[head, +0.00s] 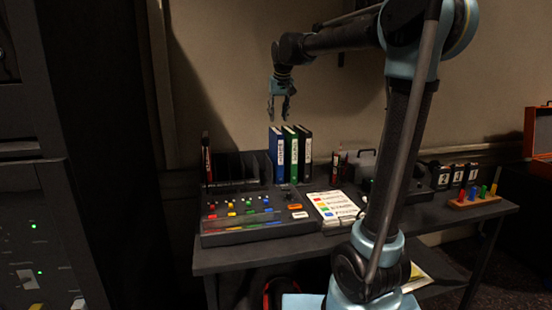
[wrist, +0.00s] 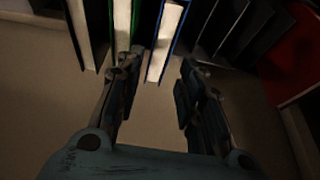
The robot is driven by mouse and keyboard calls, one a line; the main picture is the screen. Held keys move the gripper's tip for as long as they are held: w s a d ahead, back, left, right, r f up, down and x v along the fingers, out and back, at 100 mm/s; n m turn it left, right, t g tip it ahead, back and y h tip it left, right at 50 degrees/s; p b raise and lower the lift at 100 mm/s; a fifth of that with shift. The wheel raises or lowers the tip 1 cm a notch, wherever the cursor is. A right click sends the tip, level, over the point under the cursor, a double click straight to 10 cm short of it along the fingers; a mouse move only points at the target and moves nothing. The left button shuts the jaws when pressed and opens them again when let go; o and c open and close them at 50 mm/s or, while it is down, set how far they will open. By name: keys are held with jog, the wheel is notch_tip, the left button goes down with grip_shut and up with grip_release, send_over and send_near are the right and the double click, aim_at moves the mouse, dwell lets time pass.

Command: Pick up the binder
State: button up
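Three binders stand upright side by side at the back of the desk: a blue binder (head: 276,157), a green binder (head: 291,155) and a black binder (head: 305,148). The task does not say which one. My gripper (head: 279,117) hangs fingers-down just above the blue and green binders, open and empty. In the wrist view the blue binder (wrist: 166,42) lies between the lines of the two open fingers (wrist: 156,95). The green binder (wrist: 123,25) is partly behind the left finger, and the black binder (wrist: 86,35) is further left. No contact is visible.
A dark slotted rack (head: 235,168) stands left of the binders. A mixing console (head: 255,217) and a colour-marked sheet (head: 337,206) lie in front. A red marker-like object (head: 206,160) stands at left. A wooden block with coloured pegs (head: 475,200) is at right.

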aim_at(276, 130)
jog(key=x, duration=0.9)
jog(key=shift+x, duration=2.5)
jog(key=shift+s+f, duration=0.15)
jog(key=shift+f, duration=0.15)
jog(key=shift+c, duration=0.2)
grip_shut()
